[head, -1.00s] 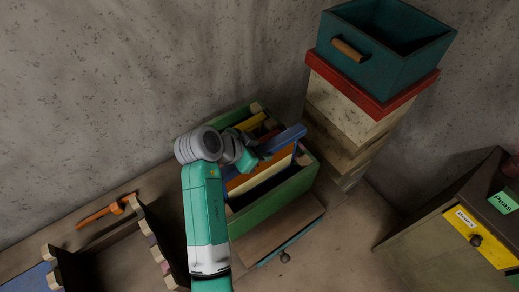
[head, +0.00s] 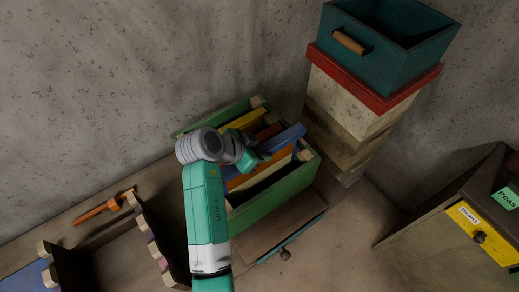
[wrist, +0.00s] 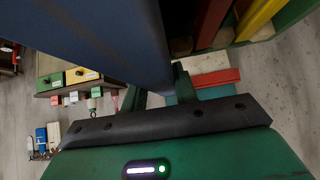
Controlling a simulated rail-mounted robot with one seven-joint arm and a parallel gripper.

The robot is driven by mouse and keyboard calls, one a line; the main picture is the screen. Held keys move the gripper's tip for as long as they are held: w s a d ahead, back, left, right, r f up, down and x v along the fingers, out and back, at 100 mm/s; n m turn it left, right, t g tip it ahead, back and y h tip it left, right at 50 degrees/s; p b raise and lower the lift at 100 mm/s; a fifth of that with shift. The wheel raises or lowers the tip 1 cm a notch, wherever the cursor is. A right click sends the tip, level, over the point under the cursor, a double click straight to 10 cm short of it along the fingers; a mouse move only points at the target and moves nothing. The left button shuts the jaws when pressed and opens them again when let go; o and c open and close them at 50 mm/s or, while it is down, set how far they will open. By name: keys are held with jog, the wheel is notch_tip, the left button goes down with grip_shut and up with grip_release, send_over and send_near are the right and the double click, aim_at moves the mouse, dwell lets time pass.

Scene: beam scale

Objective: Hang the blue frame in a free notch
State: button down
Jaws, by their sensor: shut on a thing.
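My gripper (head: 256,158) is shut on the blue frame (head: 287,138), over the green box (head: 281,197). The blue frame lies across the box, its right end near the right wall. I cannot tell whether its ends sit in notches or stay above them. In the wrist view the blue frame (wrist: 95,35) fills the upper left, with my fingers (wrist: 158,92) at its lower edge. A yellow frame (head: 244,121), a red frame (head: 268,131) and an orange frame (head: 247,180) hang in the box. My arm hides its left part.
A tall stack of pale boxes (head: 352,105) with a red rim and a teal drawer (head: 385,60) stands close right of the green box. A dark open box (head: 125,260) and an orange tool (head: 103,206) lie left. A cabinet with a yellow drawer (head: 478,235) stands far right.

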jog(key=shift+f+b, duration=3.35)
jog(key=shift+f, duration=1.25)
jog(key=c, duration=0.5)
grip_release()
